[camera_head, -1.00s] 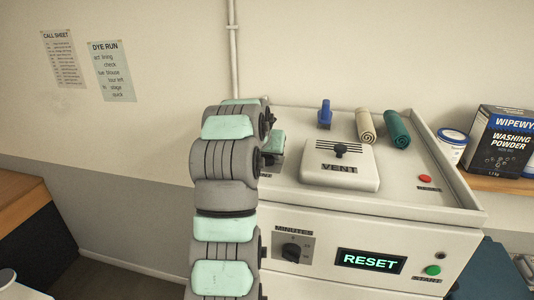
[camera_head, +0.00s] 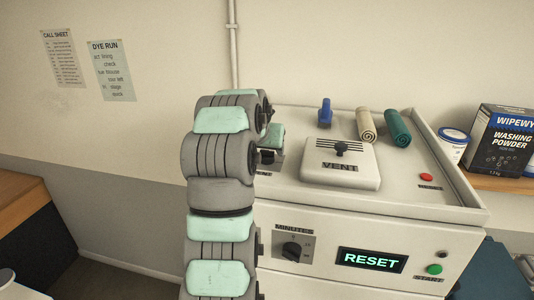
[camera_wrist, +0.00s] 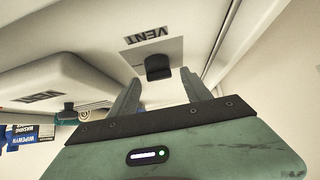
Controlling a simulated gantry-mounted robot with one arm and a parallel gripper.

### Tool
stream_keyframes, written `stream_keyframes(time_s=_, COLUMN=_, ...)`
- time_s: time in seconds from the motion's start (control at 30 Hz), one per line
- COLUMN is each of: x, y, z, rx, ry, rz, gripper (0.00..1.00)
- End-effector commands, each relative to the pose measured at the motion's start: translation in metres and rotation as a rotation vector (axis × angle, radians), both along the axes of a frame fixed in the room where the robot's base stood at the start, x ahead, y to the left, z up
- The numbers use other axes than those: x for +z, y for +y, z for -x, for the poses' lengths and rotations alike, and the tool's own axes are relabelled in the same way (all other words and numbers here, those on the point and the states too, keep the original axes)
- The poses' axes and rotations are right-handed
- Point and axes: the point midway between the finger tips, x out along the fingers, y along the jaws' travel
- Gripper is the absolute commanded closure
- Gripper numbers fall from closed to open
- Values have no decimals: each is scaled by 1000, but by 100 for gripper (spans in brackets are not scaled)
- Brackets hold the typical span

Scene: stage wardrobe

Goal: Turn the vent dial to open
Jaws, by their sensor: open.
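In the wrist view, a black vent dial (camera_wrist: 158,66) sits on a pale plate with an upside-down VENT label (camera_wrist: 148,38). My gripper (camera_wrist: 160,76) is open and empty, its two grey fingers pointing toward the dial, one on each side. The dial shows between the fingertips; I cannot tell whether they touch it. In the head view, my gripper's green body (camera_head: 274,133) is at the left end of the white machine top, and my arm hides most of that spot. The dial's setting cannot be read.
The machine's front has a MINUTES knob (camera_head: 292,250), a RESET display (camera_head: 370,262) and a green button (camera_head: 434,269).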

Motion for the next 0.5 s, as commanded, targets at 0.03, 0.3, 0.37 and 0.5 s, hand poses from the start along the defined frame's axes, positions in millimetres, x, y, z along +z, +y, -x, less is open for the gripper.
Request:
stream_keyframes(time_s=0.03, x=4, y=3, z=7, rx=1, ry=-5, rz=-1, gripper=43)
stream_keyframes(time_s=0.3, x=46, y=17, z=45, rx=2, ry=-3, rz=-3, gripper=43)
stream_keyframes(time_s=0.37, x=50, y=18, z=48, rx=1, ry=-2, rz=-1, gripper=43)
stream_keyframes(time_s=0.5, x=56, y=19, z=54, rx=0, ry=0, rz=0, gripper=43)
